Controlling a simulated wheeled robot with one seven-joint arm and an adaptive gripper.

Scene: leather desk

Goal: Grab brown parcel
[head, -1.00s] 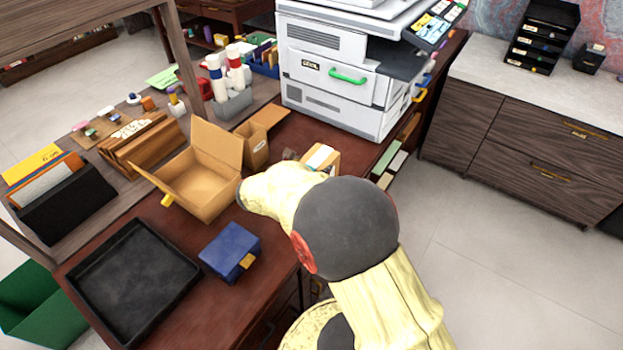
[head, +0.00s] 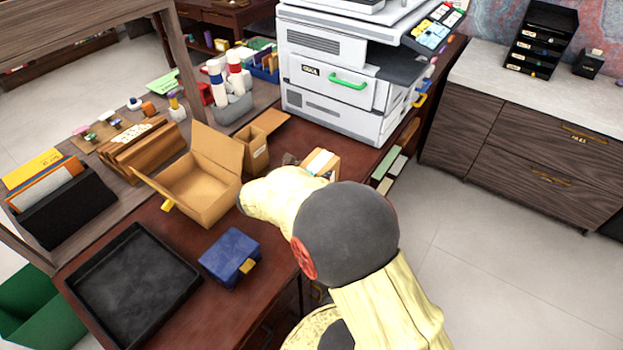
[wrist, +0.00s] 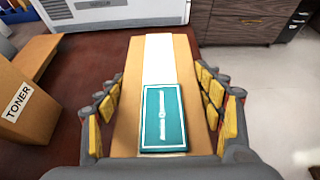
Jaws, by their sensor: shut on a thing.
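The brown parcel (wrist: 127,108) has a white strip and a teal label on its top. In the wrist view it lies between the two yellow-padded fingers of my gripper (wrist: 160,118), with a finger along each long side. My gripper is shut on it. In the head view the parcel (head: 322,163) shows just beyond my arm on the red-brown desk, partly hidden. The gripper's fingers are mostly hidden there by my own arm. I cannot tell if the parcel touches the desk.
A box marked TONER (wrist: 22,100) stands left of the parcel. An open cardboard box (head: 197,185), a blue box (head: 230,258) and an empty black tray (head: 133,285) are on the desk. A large printer (head: 345,85) stands behind. The desk's right edge is close.

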